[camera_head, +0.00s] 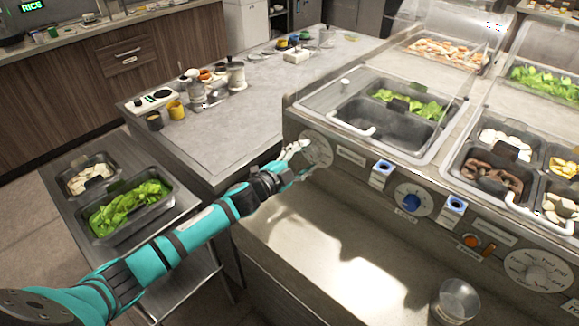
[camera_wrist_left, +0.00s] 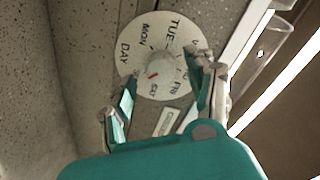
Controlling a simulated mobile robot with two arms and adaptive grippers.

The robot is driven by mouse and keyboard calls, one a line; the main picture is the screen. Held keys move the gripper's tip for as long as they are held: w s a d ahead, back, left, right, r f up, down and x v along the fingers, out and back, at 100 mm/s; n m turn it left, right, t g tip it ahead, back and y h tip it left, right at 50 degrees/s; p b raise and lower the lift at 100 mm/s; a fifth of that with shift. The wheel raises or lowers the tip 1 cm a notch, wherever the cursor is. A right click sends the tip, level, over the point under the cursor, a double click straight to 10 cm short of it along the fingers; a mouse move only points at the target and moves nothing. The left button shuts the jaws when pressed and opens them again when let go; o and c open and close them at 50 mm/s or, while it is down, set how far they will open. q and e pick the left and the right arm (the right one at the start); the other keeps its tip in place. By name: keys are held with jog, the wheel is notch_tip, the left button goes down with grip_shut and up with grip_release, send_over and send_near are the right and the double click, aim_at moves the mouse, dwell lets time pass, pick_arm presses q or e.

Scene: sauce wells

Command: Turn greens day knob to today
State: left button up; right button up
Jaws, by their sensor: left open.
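The greens day dial (camera_head: 317,149) is a pale disc on the counter's front face, left of a small label plate. In the left wrist view the disc (camera_wrist_left: 133,68) carries DAY, MON, TUE, FRI and SAT markings. Its round knob (camera_wrist_left: 160,68) has a red mark on the side towards SAT. My left gripper (camera_head: 299,160) is at the dial. In the left wrist view its open fingers (camera_wrist_left: 166,82) reach over the disc on either side of the knob. I cannot tell whether they touch it. My right gripper is not in view.
A blue knob (camera_head: 412,202) and an orange switch (camera_head: 474,240) sit further right on the front face, with another pale dial (camera_head: 540,270) beyond. A clear cup (camera_head: 459,299) stands at lower right. A side cart holds a pan of greens (camera_head: 125,208).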

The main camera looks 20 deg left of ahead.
pick_arm(q)
jog(key=v, duration=1)
jog(key=shift+s, duration=0.2)
jog(key=shift+a, duration=0.1)
